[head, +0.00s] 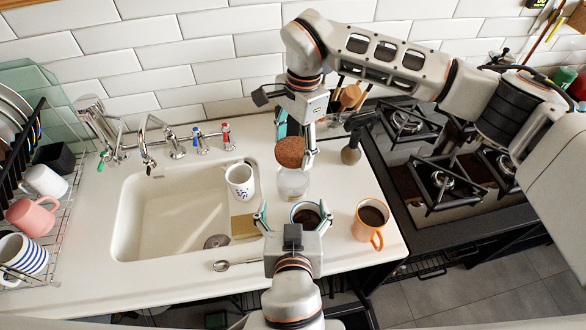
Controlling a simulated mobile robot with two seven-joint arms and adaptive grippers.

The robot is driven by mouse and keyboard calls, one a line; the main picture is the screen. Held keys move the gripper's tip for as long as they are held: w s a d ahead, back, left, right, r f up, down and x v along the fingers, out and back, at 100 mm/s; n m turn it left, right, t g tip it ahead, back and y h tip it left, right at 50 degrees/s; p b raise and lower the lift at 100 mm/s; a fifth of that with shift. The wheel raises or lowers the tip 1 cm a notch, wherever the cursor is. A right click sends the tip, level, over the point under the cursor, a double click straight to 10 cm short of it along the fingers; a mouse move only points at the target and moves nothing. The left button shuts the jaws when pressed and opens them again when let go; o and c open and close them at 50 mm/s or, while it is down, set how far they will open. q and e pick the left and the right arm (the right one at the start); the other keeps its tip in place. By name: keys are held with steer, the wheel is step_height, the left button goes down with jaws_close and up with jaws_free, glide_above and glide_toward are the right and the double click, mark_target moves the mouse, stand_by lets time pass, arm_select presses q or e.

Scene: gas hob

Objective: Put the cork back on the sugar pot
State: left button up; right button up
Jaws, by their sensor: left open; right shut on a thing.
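The brown round cork (290,151) is between the fingers of my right gripper (296,146), which is shut on it. The sugar pot (293,184), a clear glass jar with pale contents, stands on the counter right of the sink. The cork shows directly above the pot and covers its mouth in this view; I cannot tell whether they touch. My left gripper (293,214) is open, in front of the pot, with its fingers spread. A blue-rimmed mug of dark drink (307,216) shows partly behind its right finger.
An orange mug (370,222) stands to the right. A white patterned mug (240,181) stands at the sink's right side, a spoon (236,264) lies in front. The sink (128,215) is left, the gas hob (445,180) right. Utensils (350,98) stand behind the pot.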

steer(key=shift+w, duration=0.1)
arm_select(q)
steer(key=shift+s, duration=0.15)
arm_select(e)
steer(key=shift+s+r, duration=0.1)
steer(key=shift+s, duration=0.15)
arm_select(q)
glide_above(293, 182)
steer(key=s, duration=0.4)
step_height(293, 182, down, 5)
steer(key=shift+s+f, duration=0.1)
arm_select(e)
steer(key=shift+w, duration=0.1)
arm_select(q)
steer(key=c, duration=1.7)
arm_select(e)
steer(key=shift+a+f, duration=0.1)
steer(key=shift+f, duration=2.45)
